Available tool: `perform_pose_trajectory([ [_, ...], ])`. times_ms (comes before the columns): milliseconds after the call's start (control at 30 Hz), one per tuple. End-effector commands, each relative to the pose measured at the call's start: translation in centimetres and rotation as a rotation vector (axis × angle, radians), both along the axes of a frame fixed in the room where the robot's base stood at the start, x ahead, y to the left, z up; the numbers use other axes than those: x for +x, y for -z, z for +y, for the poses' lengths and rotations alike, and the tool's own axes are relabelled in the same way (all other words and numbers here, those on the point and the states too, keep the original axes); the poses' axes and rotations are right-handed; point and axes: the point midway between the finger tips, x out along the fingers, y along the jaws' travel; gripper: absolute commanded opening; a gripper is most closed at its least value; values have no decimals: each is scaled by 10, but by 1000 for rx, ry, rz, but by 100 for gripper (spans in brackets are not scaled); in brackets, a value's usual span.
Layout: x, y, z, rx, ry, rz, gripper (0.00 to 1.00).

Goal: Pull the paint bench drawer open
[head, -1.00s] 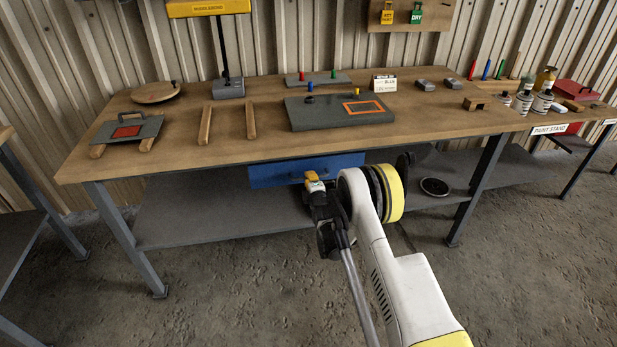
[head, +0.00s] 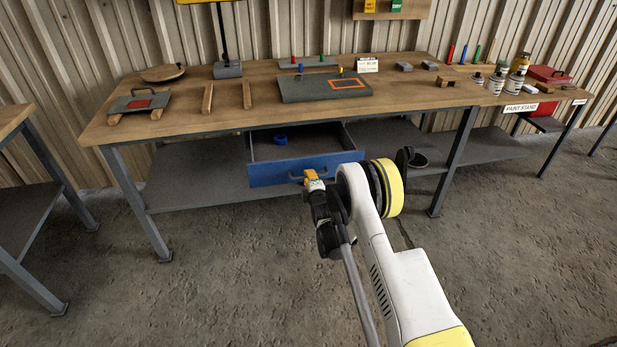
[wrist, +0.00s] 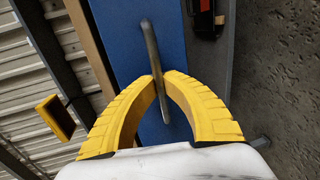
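The paint bench drawer has a blue front (head: 272,173) and hangs under the wooden bench top (head: 215,124). It is pulled out, and its grey inside shows with a blue ring-shaped item (head: 280,140) at the back. My gripper (head: 314,178) is at the right half of the drawer front. In the wrist view, the yellow fingers of my gripper (wrist: 161,77) close around the grey bar handle (wrist: 150,42) on the blue front (wrist: 130,15). The handle runs between the fingertips, with an end showing below them.
A grey panel (head: 300,91) with an orange outline lies on the bench above the drawer. A lower shelf (head: 195,180) runs beneath, with a dark round item (head: 418,160) at right. The paint stand (head: 520,108) adjoins at right. The concrete floor in front is clear.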

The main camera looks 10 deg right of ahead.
Motion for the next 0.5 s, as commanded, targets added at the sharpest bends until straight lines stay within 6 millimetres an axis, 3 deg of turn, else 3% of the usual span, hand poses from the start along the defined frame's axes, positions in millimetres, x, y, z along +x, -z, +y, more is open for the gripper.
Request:
perform_pose_trajectory([
  [400,0,-1,0,0,-1,-2,0],
  [500,0,-1,0,0,0,-2,32],
])
